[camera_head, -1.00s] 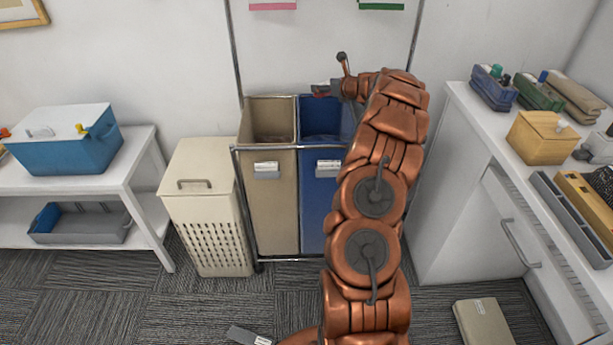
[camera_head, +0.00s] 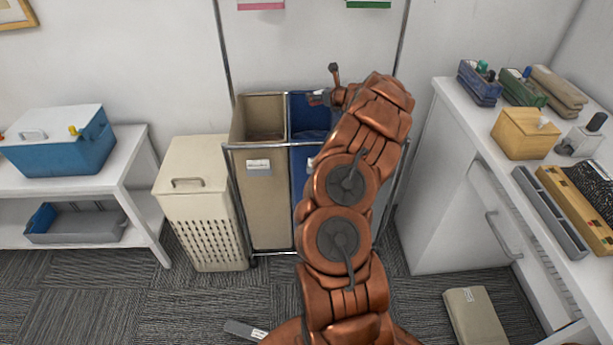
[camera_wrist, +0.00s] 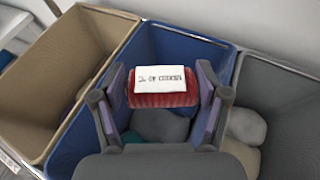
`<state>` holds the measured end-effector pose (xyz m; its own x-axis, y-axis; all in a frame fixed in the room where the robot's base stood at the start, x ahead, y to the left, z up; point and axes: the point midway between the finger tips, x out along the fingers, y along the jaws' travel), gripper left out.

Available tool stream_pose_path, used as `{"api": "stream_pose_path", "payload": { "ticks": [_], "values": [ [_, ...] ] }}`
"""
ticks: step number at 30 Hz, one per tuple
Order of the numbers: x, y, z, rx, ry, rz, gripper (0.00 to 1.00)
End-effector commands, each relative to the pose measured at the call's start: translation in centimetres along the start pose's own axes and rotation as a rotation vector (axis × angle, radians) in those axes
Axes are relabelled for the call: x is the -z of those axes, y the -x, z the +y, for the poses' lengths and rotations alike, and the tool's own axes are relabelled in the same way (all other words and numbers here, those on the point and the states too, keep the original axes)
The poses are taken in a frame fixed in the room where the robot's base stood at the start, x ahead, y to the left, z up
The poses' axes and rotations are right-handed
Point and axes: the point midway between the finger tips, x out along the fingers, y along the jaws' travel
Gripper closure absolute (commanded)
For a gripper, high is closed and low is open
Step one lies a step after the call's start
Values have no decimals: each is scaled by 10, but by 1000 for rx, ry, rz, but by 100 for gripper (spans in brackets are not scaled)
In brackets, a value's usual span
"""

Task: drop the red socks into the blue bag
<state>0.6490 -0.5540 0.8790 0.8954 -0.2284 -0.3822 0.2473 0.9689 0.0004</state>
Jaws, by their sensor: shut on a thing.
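The red socks (camera_wrist: 165,100) are a bundle with a white printed label in the wrist view. My gripper (camera_wrist: 162,82) has a finger at each side of the bundle and is shut on it. The blue bag (camera_wrist: 190,45) is open below the socks, with grey and teal soft things inside. In the head view my gripper (camera_head: 320,97) is over the open top of the blue bag (camera_head: 300,190). My arm hides much of that bag, and the socks cannot be made out there.
A beige bag (camera_head: 270,205) adjoins the blue one on the left; a grey bag (camera_wrist: 278,85) adjoins it on the right. A metal frame surrounds them. A cream hamper (camera_head: 203,215) stands left. A white counter (camera_head: 440,180) stands right of my arm.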

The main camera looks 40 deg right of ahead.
Motion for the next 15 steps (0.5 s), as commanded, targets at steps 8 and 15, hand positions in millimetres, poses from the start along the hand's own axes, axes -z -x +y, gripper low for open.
{"api": "stream_pose_path", "payload": {
  "ticks": [8, 15],
  "values": [
    [31, -13, 0, 0, 1, 1, 60],
    [47, -20, 1, -1, 2, 1, 60]
  ]
}}
